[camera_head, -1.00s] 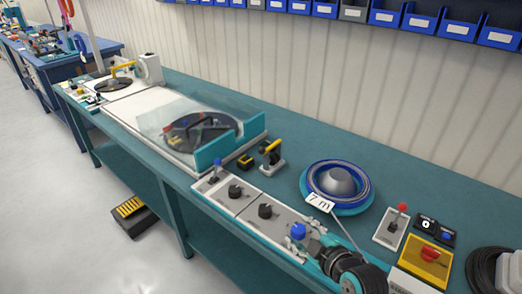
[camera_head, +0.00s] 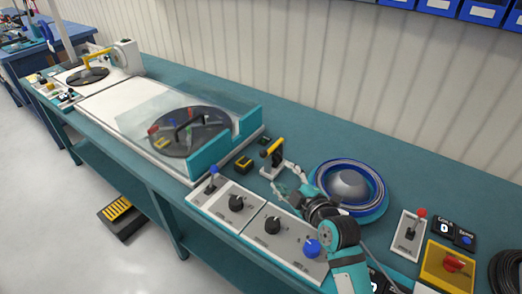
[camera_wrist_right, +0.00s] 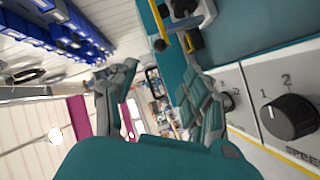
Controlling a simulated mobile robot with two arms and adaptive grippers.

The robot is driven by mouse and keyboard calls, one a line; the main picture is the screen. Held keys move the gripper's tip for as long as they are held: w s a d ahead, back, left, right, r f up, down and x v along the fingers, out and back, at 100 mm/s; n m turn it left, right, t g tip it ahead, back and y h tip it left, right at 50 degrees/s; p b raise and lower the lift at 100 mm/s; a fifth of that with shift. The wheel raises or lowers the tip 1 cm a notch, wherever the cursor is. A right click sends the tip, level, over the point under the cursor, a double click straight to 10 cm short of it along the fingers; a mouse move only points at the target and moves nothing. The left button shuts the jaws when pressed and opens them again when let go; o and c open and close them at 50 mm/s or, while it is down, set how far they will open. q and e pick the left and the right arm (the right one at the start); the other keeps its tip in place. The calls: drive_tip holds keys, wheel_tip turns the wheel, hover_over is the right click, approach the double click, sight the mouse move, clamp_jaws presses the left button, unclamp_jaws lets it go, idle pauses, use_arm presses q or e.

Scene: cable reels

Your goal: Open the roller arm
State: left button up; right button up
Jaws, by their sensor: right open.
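A small stand with a yellow-handled arm (camera_head: 272,148) stands on the teal bench, left of the blue reel. This looks like the roller arm; its yellow bar and black end also show at the top of the right wrist view (camera_wrist_right: 159,22). My right gripper (camera_head: 286,182) is just in front of and to the right of it, above the back edge of the control panel. Its two fingers are spread and empty, also in the right wrist view (camera_wrist_right: 158,98). I cannot tell whether it touches the stand. My left gripper is not in view.
The control panel (camera_head: 254,222) has black knobs, a blue knob and a blue-topped lever. The blue reel (camera_head: 352,180) lies behind my right arm. A clear-covered turntable (camera_head: 190,130) is to the left. A red-topped lever (camera_head: 411,235) and yellow switch box (camera_head: 449,268) are right.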

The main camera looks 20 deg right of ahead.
approach(265, 156)
drive_tip(key=w, duration=0.2)
drive_tip(key=p+x, duration=0.1)
drive_tip(key=x, duration=0.7)
drive_tip(key=shift+w+a+f, duration=0.2)
drive_tip(key=shift+w, duration=0.05)
drive_tip(key=shift+w+f, duration=0.1)
drive_tip(key=shift+w, duration=0.3)
clamp_jaws()
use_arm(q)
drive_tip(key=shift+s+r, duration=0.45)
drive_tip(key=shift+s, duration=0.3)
